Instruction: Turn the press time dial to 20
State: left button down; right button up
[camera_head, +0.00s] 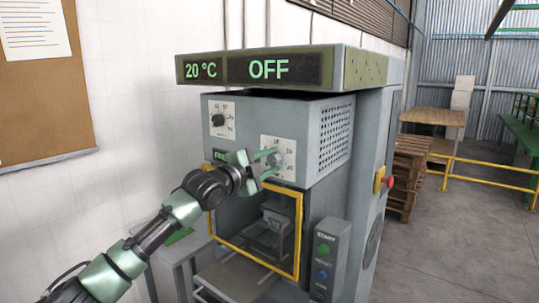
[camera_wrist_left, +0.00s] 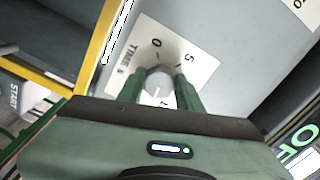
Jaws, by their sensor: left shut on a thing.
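The press time dial (camera_head: 277,157) is the lower right of two dials on the front of the grey press (camera_head: 322,112). Its white scale plate (camera_wrist_left: 203,68) reads "TIME S" with 0 and 5 visible in the left wrist view; the rest of the scale is mostly hidden. My left gripper (camera_head: 270,162) reaches in from the left. In the left wrist view, its two green fingers (camera_wrist_left: 159,88) are shut on the round grey knob (camera_wrist_left: 159,73), one on each side. The knob's pointer cannot be made out. My right gripper is not in view.
Another dial (camera_head: 218,119) sits to the upper left. The top display (camera_head: 268,69) reads 20 °C and OFF. A yellow frame (camera_head: 298,235) surrounds the opening below. A button box (camera_head: 326,255) and red stop button (camera_head: 389,182) are at the right.

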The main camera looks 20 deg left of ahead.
pick_arm(q)
jog(key=m+p, duration=0.3)
jog(key=m, duration=0.1)
jog(key=shift+r+p, duration=0.15)
jog(key=shift+p, duration=0.25)
jog(key=shift+f+m+p, duration=0.2)
jog(key=shift+m+p, duration=0.75)
jog(key=shift+m, duration=0.25)
jog(key=c, duration=0.9)
grip_release()
jog(key=shift+c, duration=0.2)
jog(key=shift+s, duration=0.1)
